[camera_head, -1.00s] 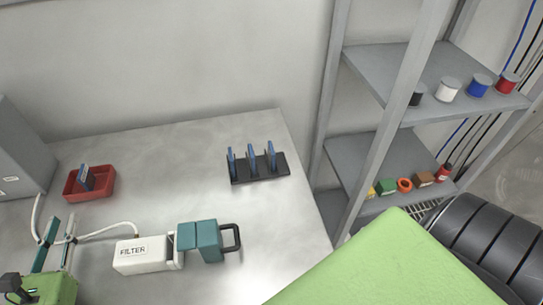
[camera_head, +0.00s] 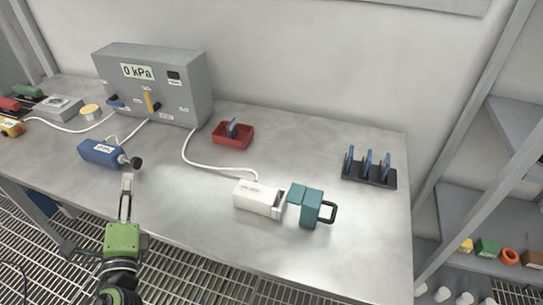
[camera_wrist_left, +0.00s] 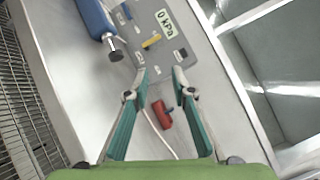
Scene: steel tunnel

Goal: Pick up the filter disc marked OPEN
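Three blue filter discs stand upright in a black rack (camera_head: 369,179) at the right of the bench: a left one (camera_head: 348,161), a middle one (camera_head: 367,163) and a right one (camera_head: 386,166). Another blue disc (camera_head: 232,128) stands in a red tray (camera_head: 234,141). No marking on any disc is legible. My left gripper (camera_head: 127,181) is at the bench's front edge, left of the tray and far from the rack. In the left wrist view its fingers (camera_wrist_left: 159,72) are spread and empty, with the red tray (camera_wrist_left: 162,114) beyond. My right gripper is not in view.
A white filter housing (camera_head: 258,198) and a teal part with a black handle (camera_head: 306,206) stand mid-bench. A grey gauge box (camera_head: 160,90) reading 0 kPa and a blue cylinder (camera_head: 101,152) are at the left. A white hose (camera_head: 187,160) crosses the bench. Shelves stand right.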

